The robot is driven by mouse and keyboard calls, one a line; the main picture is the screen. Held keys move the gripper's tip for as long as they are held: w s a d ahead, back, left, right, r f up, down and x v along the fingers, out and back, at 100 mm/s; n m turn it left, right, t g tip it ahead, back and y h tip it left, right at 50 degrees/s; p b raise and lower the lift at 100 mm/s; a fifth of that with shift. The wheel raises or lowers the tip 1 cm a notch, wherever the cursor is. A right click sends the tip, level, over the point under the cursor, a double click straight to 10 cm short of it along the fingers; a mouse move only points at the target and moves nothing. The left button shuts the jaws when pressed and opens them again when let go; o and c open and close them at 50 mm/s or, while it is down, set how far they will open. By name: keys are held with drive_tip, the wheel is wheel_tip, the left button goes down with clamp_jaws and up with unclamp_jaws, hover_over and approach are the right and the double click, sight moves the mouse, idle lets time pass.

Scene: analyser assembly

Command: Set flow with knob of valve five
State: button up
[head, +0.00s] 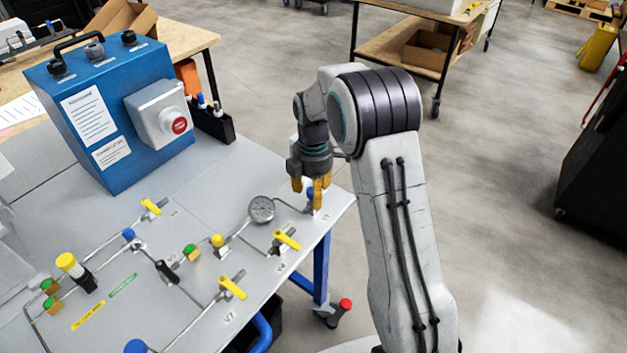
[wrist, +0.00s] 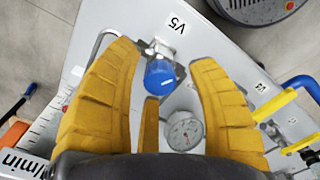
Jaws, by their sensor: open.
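The blue knob of valve five (wrist: 160,77) shows in the wrist view beside the label V5 (wrist: 177,25). My gripper (wrist: 163,62) is open, with its yellow fingers spread on either side of the knob and a third finger below it in the picture. I see gaps between the knob and the side fingers. In the head view my gripper (head: 311,191) points down over the panel's right corner, and the blue knob (head: 310,194) is partly hidden by the fingers. Whether any finger touches it I cannot tell.
A round gauge (head: 262,209) sits left of the knob, also in the wrist view (wrist: 184,131). A yellow lever valve (head: 287,239) stands nearby on the grey panel (head: 200,190). A blue box with a red button (head: 180,125) stands farther back. The panel's edge is close at right.

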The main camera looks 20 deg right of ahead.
wheel_tip(320, 180, up, 12)
idle(0.6)
drive_tip(key=shift+f, duration=0.15)
idle(0.3)
drive_tip(key=s+f+m, duration=0.6)
drive_tip(key=s+m, duration=0.4)
drive_tip(key=m, duration=0.6)
drive_tip(key=s+r+m+p, duration=0.1)
drive_tip(key=s+r, duration=0.2)
drive_tip(key=s, duration=0.5)
drive_tip(key=s+r+p, duration=0.1)
drive_tip(key=s+r, duration=0.1)
drive_tip(key=s, duration=0.7)
drive_tip(key=shift+s+r+t, duration=0.15)
drive_tip(key=shift+r+t, duration=0.7)
drive_tip(key=shift+r, duration=0.55)
drive_tip(key=shift+s+r+t, duration=0.15)
drive_tip(key=shift+r+t, duration=0.7)
drive_tip(key=shift+r, duration=0.55)
